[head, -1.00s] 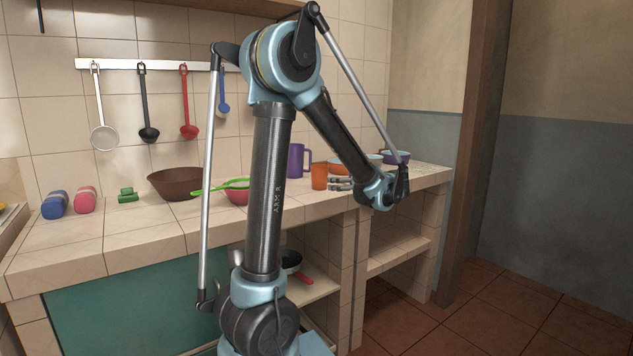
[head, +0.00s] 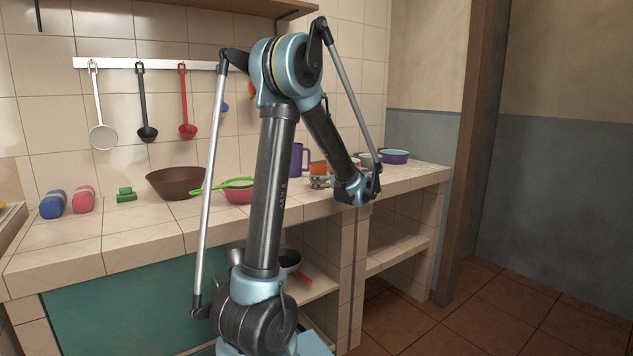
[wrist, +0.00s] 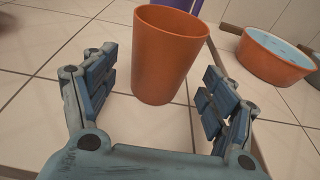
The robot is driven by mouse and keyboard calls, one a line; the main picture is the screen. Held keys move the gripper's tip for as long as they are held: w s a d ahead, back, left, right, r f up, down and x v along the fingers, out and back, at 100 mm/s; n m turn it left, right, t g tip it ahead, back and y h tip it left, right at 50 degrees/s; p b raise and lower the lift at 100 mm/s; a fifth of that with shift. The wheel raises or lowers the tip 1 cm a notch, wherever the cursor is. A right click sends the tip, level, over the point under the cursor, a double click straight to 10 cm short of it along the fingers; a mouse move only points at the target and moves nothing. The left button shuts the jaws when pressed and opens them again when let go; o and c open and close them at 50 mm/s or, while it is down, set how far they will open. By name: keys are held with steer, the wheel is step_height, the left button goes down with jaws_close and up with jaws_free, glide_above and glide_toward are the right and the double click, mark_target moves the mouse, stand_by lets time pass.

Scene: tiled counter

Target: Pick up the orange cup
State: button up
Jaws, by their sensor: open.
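The orange cup (wrist: 168,60) stands upright on the tiled counter in the wrist view, open end up. My gripper (wrist: 160,72) is open, with blue-padded fingers to the left and right of the cup's lower part. The cup sits at and just beyond the fingertips, with a gap visible on both sides. In the head view the orange cup (head: 318,168) is partly hidden behind my gripper (head: 320,182) and beside my forearm.
An orange bowl (wrist: 275,55) with a pale blue inside stands right of the cup. A purple mug (head: 297,158) is close behind it. A red bowl with a green strainer (head: 228,185) lies to the left. The counter's front edge is near my wrist.

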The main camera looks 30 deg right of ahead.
steer(key=x, duration=0.4)
steer(key=shift+w+f, duration=0.1)
steer(key=c, duration=1.2)
step_height(320, 180, up, 10)
